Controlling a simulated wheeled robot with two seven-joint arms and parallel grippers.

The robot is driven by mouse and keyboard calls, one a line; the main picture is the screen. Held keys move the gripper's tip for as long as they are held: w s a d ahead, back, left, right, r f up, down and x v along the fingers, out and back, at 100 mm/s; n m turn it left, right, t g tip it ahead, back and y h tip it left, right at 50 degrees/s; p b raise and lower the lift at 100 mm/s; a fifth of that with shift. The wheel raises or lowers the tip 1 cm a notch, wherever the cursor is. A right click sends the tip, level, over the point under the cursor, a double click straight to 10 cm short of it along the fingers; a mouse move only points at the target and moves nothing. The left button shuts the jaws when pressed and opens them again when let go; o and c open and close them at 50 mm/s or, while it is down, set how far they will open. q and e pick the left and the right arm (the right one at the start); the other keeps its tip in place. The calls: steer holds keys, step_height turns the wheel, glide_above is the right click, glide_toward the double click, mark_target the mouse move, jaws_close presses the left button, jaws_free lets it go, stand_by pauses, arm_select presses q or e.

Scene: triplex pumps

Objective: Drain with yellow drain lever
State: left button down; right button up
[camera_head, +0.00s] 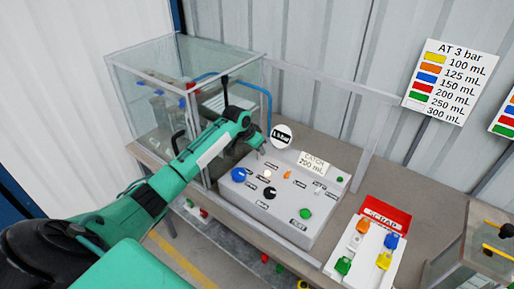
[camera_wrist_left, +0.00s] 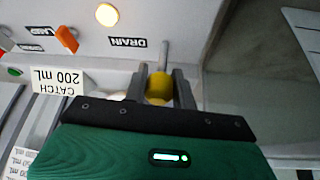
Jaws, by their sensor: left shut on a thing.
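The yellow drain lever (camera_wrist_left: 158,87) shows in the left wrist view between the two fingers of my left gripper (camera_wrist_left: 161,78), beside the DRAIN label (camera_wrist_left: 127,42). The fingers are closed on it. In the head view my left gripper (camera_head: 259,146) reaches down to the back left of the white control box (camera_head: 265,217), and it hides the lever. A card reading CATCH 200 mL (camera_head: 314,164) stands at the back of the box, and it also shows in the left wrist view (camera_wrist_left: 60,82). My right gripper is not in view.
The box carries a blue knob (camera_head: 239,174), a black knob (camera_head: 269,192), an orange switch (camera_head: 287,174), a green button (camera_head: 306,214) and a lit lamp (camera_head: 267,174). A round gauge (camera_head: 281,136) stands behind. A clear enclosure (camera_head: 135,92) is left; a SCRAP tray (camera_head: 385,217) is right.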

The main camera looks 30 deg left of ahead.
arm_select(q)
steer(key=shift+s+f+t, duration=0.1)
steer(key=shift+s+t, duration=0.35)
steer(key=shift+t, duration=0.15)
steer(key=shift+s+t, duration=0.25)
steer(key=shift+t, duration=0.25)
steer(key=shift+s, duration=0.1)
steer(key=shift+t, duration=0.3)
steer(key=shift+f, duration=0.1)
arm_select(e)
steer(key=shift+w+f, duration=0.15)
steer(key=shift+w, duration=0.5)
arm_select(q)
steer(key=c, duration=1.1)
jaws_free()
steer(key=shift+c, duration=0.2)
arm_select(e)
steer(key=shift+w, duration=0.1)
arm_select(q)
steer(key=shift+s+b, duration=0.1)
steer(key=shift+b, duration=0.2)
